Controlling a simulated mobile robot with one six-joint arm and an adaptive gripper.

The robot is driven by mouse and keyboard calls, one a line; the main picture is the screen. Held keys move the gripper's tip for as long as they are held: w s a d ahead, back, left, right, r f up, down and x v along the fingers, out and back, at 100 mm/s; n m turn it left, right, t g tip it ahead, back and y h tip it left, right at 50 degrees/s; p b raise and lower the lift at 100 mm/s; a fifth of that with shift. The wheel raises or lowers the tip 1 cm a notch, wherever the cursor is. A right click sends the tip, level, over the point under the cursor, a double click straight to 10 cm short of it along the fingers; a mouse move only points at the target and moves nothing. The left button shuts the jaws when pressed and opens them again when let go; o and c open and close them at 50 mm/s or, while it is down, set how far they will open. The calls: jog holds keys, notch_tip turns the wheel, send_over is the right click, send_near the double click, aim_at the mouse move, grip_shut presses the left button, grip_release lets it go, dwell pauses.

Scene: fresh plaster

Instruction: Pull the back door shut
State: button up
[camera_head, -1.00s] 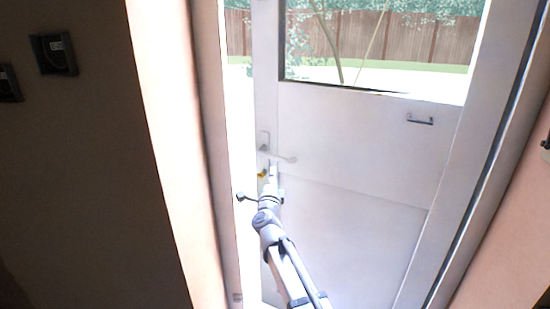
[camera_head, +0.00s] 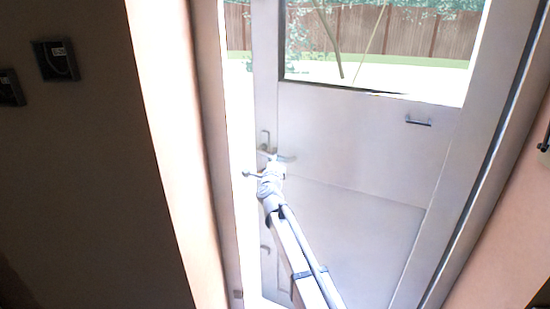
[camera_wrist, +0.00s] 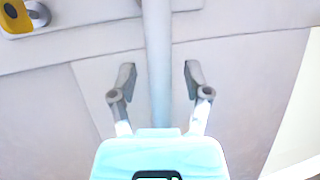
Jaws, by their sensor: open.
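The pale back door (camera_head: 350,140) stands ajar, with a bright gap between its handle edge and the left jamb (camera_head: 232,200). Its lever handle (camera_head: 287,158) is near the left edge; in the wrist view the lever (camera_wrist: 157,45) is a pale bar running between the fingers. My gripper (camera_head: 273,162) is at the handle, partly covering it. In the wrist view my gripper (camera_wrist: 158,78) is open, one finger on each side of the lever, with gaps on both sides. A yellow piece with a round metal part (camera_wrist: 20,15) is on the door at top left.
A small bar handle (camera_head: 418,122) sits on the door's right part, below the window. Dark square wall boxes (camera_head: 55,60) hang on the shadowed left wall. The right jamb and wall are close to the door. A fence (camera_head: 335,32) and greenery show outside.

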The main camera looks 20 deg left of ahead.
grip_shut()
